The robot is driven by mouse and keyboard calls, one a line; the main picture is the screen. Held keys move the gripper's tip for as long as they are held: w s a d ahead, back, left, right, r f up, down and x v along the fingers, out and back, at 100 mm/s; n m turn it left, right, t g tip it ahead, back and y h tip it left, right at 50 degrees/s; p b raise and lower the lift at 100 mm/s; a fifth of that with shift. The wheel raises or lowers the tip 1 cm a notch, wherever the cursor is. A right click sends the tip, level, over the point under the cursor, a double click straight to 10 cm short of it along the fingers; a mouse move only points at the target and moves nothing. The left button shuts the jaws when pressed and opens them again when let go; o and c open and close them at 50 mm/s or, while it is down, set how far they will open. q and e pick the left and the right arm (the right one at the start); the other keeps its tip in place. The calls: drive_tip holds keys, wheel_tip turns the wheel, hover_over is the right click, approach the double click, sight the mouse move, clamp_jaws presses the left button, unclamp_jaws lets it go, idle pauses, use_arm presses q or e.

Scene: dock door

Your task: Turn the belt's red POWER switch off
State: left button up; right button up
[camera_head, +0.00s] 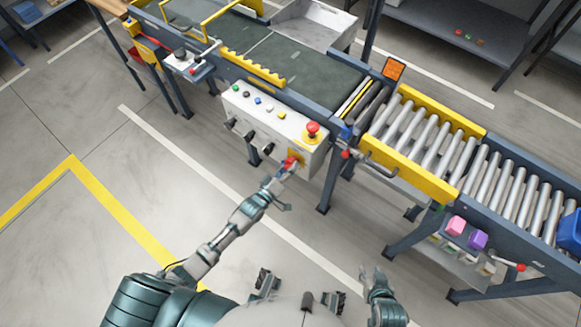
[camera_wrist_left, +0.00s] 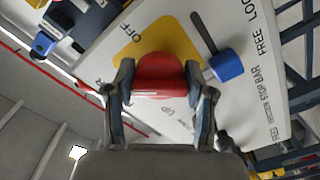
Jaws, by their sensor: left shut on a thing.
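The red POWER switch (camera_head: 291,161) is on the front face of the white control panel (camera_head: 262,118), low at its right end. In the left wrist view the red switch (camera_wrist_left: 160,75) sits on a yellow plate (camera_wrist_left: 140,42) with the word OFF printed beside it. My left gripper (camera_head: 284,176) is at the panel front. In the left wrist view its two fingers (camera_wrist_left: 160,82) are closed on either side of the red switch. The switch's handle position is hard to read. My right gripper (camera_head: 377,284) hangs low over the floor, away from the panel; its fingers are unclear.
A red mushroom button (camera_head: 312,129) stands on the panel's top. A blue lever knob (camera_wrist_left: 227,66) is close to my left gripper's right finger. The belt (camera_head: 300,80) runs behind the panel, and a roller conveyor (camera_head: 480,170) continues right. Floor in front is clear.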

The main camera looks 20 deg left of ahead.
use_arm(q)
drive_tip(key=m, duration=0.2)
drive_tip(key=m+p, duration=0.1)
drive_tip(key=m, duration=0.1)
drive_tip(key=m+p, duration=0.1)
drive_tip(key=m, duration=0.1)
drive_tip(key=shift+a+m, duration=0.4)
drive_tip(key=shift+m, duration=0.4)
drive_tip(key=shift+m+p, duration=0.35)
drive_tip(key=shift+m, duration=0.85)
use_arm(e)
drive_tip(key=s+d+f+g+h, duration=0.1)
drive_tip(key=s+d+f+g, duration=0.1)
drive_tip(key=s, duration=0.5)
drive_tip(key=shift+s+d+f+g, duration=0.3)
drive_tip(key=shift+d+f+g, duration=0.15)
drive_tip(key=shift+g, duration=0.85)
drive_tip(key=shift+a, duration=0.1)
